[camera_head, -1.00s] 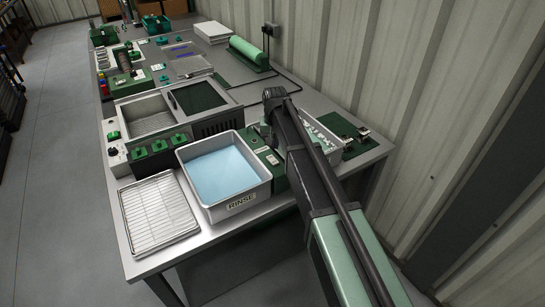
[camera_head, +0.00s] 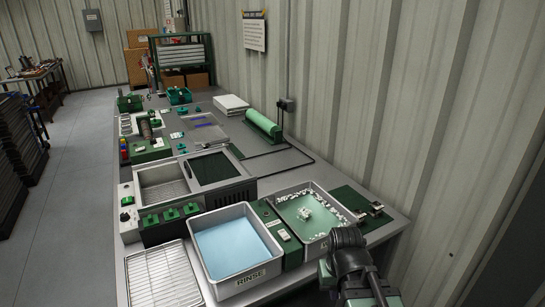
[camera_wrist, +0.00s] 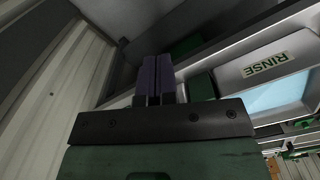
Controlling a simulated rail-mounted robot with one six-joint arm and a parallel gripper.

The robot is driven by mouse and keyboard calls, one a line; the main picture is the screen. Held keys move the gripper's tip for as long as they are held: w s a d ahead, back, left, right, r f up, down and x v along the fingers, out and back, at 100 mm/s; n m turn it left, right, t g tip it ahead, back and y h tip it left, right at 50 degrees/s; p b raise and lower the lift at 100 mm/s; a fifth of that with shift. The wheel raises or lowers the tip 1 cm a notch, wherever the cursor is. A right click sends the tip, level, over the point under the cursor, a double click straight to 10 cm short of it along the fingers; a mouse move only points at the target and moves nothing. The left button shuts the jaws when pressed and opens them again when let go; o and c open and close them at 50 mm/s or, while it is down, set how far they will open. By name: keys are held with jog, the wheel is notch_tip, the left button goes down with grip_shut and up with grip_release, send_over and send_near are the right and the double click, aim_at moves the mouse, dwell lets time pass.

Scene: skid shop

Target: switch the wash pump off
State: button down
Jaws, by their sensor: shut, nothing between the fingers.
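A narrow green control box (camera_head: 277,232) with small pale switch parts stands between the rinse tray and a basin with white foam (camera_head: 293,208) in the head view. I cannot read the switch's position or any pump label. My arm is at the lower right of the head view, in front of the foam basin's near corner. My gripper (camera_wrist: 154,66) shows in the wrist view with its two dark fingers together, shut and empty. It is apart from the table top, beside the side of the grey tray marked RINSE (camera_wrist: 232,75). The gripper's fingers are hidden in the head view.
The rinse tray (camera_head: 241,283) holds blue liquid, with a wire rack (camera_head: 162,277) left of it. A unit with green knobs (camera_head: 170,216) stands behind. A green mat with small metal parts (camera_head: 350,200) lies right of the foam basin. The corrugated wall (camera_head: 400,120) bounds the right.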

jog(key=w+a+r+p, duration=0.2)
jog(key=w+r+p, duration=0.1)
jog(key=w, duration=0.1)
notch_tip(320, 180, up, 4)
jog(key=m+p, duration=0.4)
jog(key=m, duration=0.9)
send_over(281, 232)
notch_tip(281, 232, down, 14)
jog(key=b, duration=1.4)
jog(key=shift+w+f, duration=0.1)
jog(key=shift+f, duration=0.05)
